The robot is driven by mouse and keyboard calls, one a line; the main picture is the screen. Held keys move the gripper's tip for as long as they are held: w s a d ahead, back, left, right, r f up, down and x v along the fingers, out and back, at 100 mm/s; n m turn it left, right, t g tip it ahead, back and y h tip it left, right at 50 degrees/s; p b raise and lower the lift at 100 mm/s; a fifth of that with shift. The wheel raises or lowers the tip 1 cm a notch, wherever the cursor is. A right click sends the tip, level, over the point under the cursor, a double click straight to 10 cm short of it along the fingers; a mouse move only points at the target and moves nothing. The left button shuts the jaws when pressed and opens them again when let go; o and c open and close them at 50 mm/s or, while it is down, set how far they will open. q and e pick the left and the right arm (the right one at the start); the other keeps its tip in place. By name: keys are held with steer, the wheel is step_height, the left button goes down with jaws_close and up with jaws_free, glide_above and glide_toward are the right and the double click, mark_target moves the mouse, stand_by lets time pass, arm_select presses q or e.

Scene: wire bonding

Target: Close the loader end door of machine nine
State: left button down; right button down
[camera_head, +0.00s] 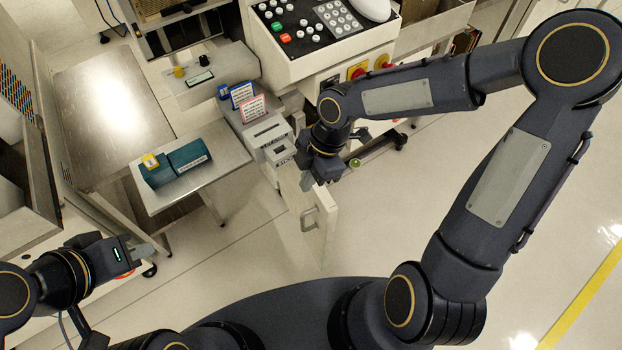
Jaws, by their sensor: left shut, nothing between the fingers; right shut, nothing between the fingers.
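A pale beige door panel (325,232) with a grey handle (309,219) stands out from the machine (279,82) toward me, in the middle of the head view. It looks swung open. No machine number is readable on it. My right gripper (308,184) is shut and empty, above the handle in the picture, at the upper part of the panel. I cannot tell whether it touches the panel. The wrist hides some of the area where the panel meets the machine. My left gripper (150,250) is shut and empty at the lower left, well away from the door.
A steel table (110,110) and a lower shelf (215,150) with a teal box (187,155) stand left of the door. Small signs (253,108) stand on the machine's ledge. A keypad panel (310,35) is above. The floor (375,220) right of the door is clear.

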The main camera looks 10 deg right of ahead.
mark_target(315, 192)
steer(key=b+x, duration=0.2)
steer(key=x, duration=0.6)
steer(key=shift+d, duration=0.1)
steer(key=d, duration=0.3)
steer(key=shift+w+r, duration=0.3)
steer(key=shift+r, duration=0.1)
steer(key=shift+w+d, duration=0.15)
steer(key=shift+d, duration=0.4)
steer(key=shift+p, duration=0.3)
